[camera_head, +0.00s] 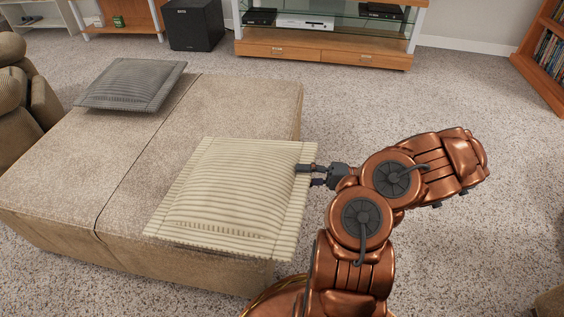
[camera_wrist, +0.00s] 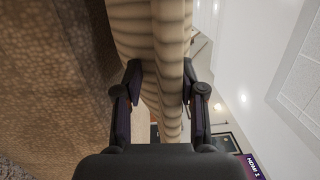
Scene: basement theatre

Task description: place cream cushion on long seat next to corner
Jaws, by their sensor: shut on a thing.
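The cream striped cushion (camera_head: 232,195) lies flat over the near right part of the long beige ottoman-like seat (camera_head: 60,185). Its right and near edges reach past the seat's edge. My gripper (camera_head: 312,175) is shut on the cushion's right edge. In the wrist view, the cushion (camera_wrist: 155,35) runs between the two fingers of my gripper (camera_wrist: 162,95), with the brown seat fabric (camera_wrist: 60,60) at the left. I cannot tell whether the cushion rests on the seat or is just above it.
A grey cushion (camera_head: 130,84) lies on the seat's far left. A brown armchair (camera_head: 28,95) stands at the left. A black speaker (camera_head: 195,25), a wood and glass media stand (camera_head: 325,50) and a bookcase (camera_head: 545,60) are behind. Carpet (camera_head: 450,105) is clear at the right.

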